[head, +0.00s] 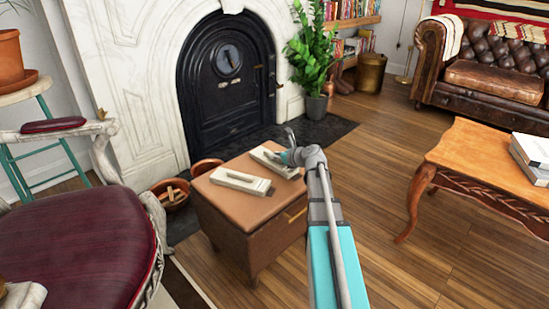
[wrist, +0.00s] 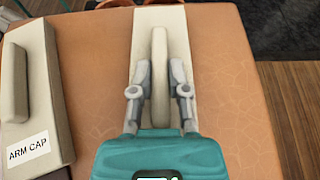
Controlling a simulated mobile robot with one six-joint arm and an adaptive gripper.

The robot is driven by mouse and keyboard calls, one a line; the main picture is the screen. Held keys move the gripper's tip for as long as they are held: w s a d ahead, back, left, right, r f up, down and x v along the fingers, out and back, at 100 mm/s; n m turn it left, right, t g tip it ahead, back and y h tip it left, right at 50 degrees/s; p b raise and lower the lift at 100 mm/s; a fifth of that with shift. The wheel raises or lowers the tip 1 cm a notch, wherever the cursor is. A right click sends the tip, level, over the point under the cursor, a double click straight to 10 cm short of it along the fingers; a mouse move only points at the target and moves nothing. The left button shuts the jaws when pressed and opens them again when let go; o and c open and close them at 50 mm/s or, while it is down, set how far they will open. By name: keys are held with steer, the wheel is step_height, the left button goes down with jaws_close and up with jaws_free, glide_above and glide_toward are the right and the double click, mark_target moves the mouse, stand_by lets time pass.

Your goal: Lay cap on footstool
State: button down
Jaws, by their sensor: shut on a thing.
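A cream rectangular cap with a raised ridge (head: 266,156) lies flat over the tan leather top of the footstool (head: 222,205), at its far right side. I cannot tell whether it touches the top or hovers just above it. My gripper (wrist: 161,78) is shut on the cap's ridge (wrist: 159,45), one finger on each side; it also shows in the head view (head: 283,157). The near end of this cap is hidden under the gripper. A second cream cap (head: 240,181), labelled "ARM CAP" in the wrist view (wrist: 45,115), lies to the left on the same top.
A dark red armchair (head: 75,250) stands left, close to the footstool. Terracotta pots (head: 170,195) sit behind it, before the fireplace (head: 230,80). A wooden table (head: 480,155) with books (head: 533,155) stands right. Open wood floor lies between.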

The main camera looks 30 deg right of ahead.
steer(key=shift+f, duration=0.15)
steer(key=c, duration=0.6)
jaws_free()
steer(key=shift+s+r, duration=0.2)
steer(key=shift+r, duration=0.1)
steer(key=p+v, duration=0.4)
steer(key=v, duration=0.7)
steer(key=shift+s+d+r+p, duration=0.1)
steer(key=shift+s+d+p, duration=0.1)
steer(key=shift+s+p, duration=0.1)
steer(key=shift+w, duration=0.1)
